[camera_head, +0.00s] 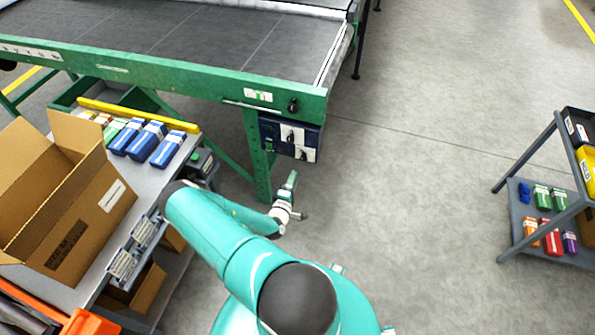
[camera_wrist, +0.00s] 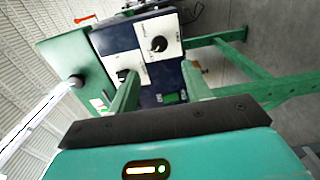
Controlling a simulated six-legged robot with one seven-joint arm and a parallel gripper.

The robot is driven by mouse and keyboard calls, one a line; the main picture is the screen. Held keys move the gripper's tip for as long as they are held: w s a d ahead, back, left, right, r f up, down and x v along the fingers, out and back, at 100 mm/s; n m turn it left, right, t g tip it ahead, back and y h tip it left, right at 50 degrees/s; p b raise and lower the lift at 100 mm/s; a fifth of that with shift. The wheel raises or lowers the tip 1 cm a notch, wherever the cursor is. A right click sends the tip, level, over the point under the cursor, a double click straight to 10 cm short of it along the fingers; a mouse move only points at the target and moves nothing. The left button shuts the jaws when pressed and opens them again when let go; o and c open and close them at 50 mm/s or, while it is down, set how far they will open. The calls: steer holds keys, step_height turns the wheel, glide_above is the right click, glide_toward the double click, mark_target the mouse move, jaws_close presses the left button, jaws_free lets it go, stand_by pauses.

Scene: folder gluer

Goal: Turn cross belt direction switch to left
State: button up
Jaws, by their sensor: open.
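A dark blue control box (camera_head: 271,128) hangs under the green conveyor frame at its right corner. In the wrist view the box (camera_wrist: 113,39) carries a white plate with a round black knob (camera_wrist: 158,44) and a second white plate with a black switch (camera_wrist: 122,75). The labels are too small to read, so I cannot tell which is the cross belt direction switch. My gripper (camera_head: 291,180) is below the box, apart from it. In the wrist view my gripper (camera_wrist: 158,80) is open and empty, its fingers framing the lower part of the box; the left finger overlaps the switch plate's edge.
Another black knob (camera_head: 293,105) sits on the green frame above the box. A green conveyor leg (camera_head: 258,160) stands left of my gripper. A bench with an open cardboard box (camera_head: 60,190) is at left; a shelf cart (camera_head: 520,215) is at right. The floor between is clear.

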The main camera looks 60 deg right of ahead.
steer(key=shift+s+a, duration=0.15)
steer(key=shift+a, duration=0.8)
steer(key=shift+s+a, duration=0.15)
steer(key=shift+a, duration=0.75)
